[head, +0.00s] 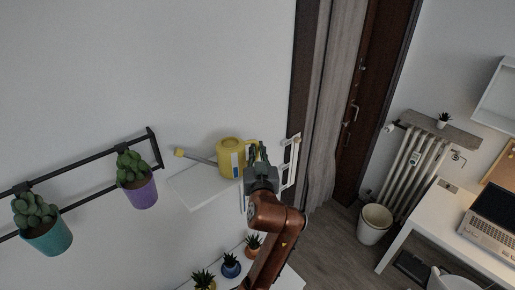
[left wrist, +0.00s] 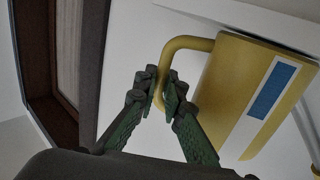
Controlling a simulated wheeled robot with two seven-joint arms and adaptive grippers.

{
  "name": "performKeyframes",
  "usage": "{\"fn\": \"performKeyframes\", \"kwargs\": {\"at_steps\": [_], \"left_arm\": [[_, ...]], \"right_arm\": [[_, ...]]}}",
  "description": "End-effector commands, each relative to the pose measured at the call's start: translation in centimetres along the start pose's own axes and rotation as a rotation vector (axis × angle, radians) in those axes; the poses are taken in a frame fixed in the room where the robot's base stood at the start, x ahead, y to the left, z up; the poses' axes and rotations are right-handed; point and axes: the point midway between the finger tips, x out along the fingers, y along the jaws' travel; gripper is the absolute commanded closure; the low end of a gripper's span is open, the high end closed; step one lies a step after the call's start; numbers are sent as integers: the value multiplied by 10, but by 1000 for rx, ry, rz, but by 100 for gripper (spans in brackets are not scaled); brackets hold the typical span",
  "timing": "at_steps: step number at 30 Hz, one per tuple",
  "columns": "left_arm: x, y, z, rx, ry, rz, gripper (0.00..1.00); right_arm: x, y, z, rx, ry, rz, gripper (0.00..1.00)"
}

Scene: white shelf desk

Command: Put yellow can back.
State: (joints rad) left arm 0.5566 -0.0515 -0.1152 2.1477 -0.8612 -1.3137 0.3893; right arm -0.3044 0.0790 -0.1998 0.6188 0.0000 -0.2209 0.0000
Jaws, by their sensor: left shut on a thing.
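The yellow watering can (head: 231,156) is at a small white wall shelf (head: 203,188) in the head view, its spout pointing left. From this angle I cannot tell whether its base rests on the shelf. In the left wrist view the can (left wrist: 231,84) shows a white and blue label and a yellow handle. My left gripper (left wrist: 165,100) is shut on the handle, with a green finger on each side. In the head view the left gripper (head: 258,158) is at the can's right side and hides the handle. My right gripper is not in view.
Potted plants in teal (head: 46,236) and purple (head: 141,193) pots hang from a black wall rail (head: 88,173) at left. Several small succulents (head: 231,266) stand on a lower white surface. A curtain (head: 328,100), radiator (head: 412,160) and bin (head: 374,224) are to the right.

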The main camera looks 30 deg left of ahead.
Motion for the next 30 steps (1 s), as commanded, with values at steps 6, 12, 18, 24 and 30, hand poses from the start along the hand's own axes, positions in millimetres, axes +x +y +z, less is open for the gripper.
{"fn": "performKeyframes", "kwargs": {"at_steps": [6,12,18,24,30], "left_arm": [[0,0,2,1,3,0,100],[0,0,2,0,0,-1,80],[0,0,2,0,0,-1,73],[0,0,2,0,0,-1,73],[-10,4,0,-1,-2,0,73]], "right_arm": [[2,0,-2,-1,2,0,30],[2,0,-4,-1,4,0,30],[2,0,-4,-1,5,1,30],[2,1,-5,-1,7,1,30],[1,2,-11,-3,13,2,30]]}}
